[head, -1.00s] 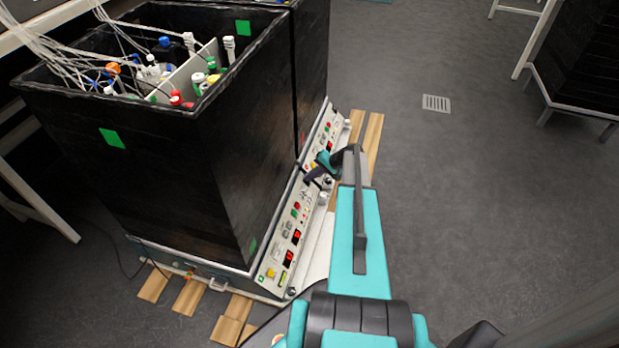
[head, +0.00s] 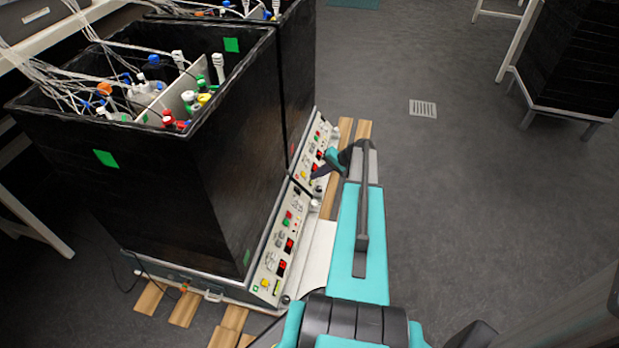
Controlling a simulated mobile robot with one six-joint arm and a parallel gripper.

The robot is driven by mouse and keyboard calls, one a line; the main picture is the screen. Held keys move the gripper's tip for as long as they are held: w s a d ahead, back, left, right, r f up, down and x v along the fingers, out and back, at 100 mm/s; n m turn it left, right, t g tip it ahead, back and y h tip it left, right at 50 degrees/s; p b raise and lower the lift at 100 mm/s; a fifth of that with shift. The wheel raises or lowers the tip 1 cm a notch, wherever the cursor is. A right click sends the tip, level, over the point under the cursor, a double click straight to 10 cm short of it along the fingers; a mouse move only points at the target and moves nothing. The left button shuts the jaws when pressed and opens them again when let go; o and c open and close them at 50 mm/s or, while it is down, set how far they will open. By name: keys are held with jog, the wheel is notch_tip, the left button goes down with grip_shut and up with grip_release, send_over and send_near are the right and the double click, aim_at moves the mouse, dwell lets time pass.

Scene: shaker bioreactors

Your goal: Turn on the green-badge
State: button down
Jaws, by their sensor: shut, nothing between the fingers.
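The near shaker bioreactor (head: 190,200) is a tall black open box with green square badges, one on its left face (head: 106,158) and one inside its rim (head: 232,45). Its sloped white control panel (head: 271,252) runs along its right foot, with red displays, a yellow button and a small green square at the near end. A second black shaker (head: 297,75) stands behind it with a similar panel (head: 324,140). My gripper (head: 317,174) is shut and empty, at the near end of the far panel. It partly hides that panel; contact cannot be told.
Bottles, coloured caps and white tubes (head: 150,85) fill the near box. Wooden slats (head: 150,297) lie under the shakers. A white-framed bench stands at left. Grey floor with a drain grate (head: 423,108) is clear at right; another black unit (head: 570,70) stands far right.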

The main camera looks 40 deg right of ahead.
jog(key=shift+v, duration=1.5)
